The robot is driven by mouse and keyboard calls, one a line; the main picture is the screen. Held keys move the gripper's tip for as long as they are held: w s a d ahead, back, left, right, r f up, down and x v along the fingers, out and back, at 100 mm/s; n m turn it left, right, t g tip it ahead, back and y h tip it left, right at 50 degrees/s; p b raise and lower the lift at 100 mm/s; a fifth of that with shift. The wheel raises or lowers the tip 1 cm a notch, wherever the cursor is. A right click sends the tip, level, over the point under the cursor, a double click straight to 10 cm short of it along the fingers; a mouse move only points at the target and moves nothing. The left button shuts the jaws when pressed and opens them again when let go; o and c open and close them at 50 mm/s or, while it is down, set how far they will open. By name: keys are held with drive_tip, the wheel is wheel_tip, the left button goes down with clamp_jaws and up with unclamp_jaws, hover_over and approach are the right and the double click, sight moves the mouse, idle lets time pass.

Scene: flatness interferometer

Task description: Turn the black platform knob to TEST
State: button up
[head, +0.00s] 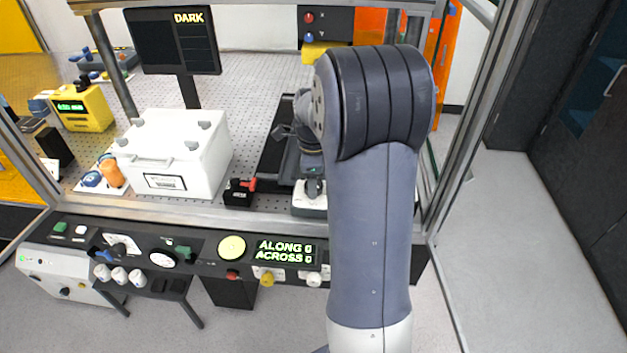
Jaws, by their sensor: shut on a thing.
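My gripper (313,182) points down at a small light-coloured platform (308,209) right of the middle of the bench, partly behind my own arm. Its jaws are shut at the top of this platform. The black platform knob is hidden by the jaws there, so its pointer and the TEST mark cannot be read. The screen (174,42) at the back reads DARK. The front display (285,251) shows ALONG 0 and ACROSS 0.
A white lidded box (172,150) stands left of my gripper, with a small black block with a red part (239,192) between them. Frame posts flank the perforated bench. A front panel (205,262) carries several knobs. The floor at right is clear.

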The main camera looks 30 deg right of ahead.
drive_tip(key=m, duration=0.4)
drive_tip(key=shift+m, duration=2.2)
drive_tip(key=o, duration=1)
wheel_tip(320, 180, up, 11)
drive_tip(key=shift+b, duration=0.45)
drive_tip(key=shift+f, duration=0.1)
wheel_tip(320, 180, down, 11)
drive_tip(key=shift+r+p, duration=0.1)
drive_tip(key=shift+p, duration=0.35)
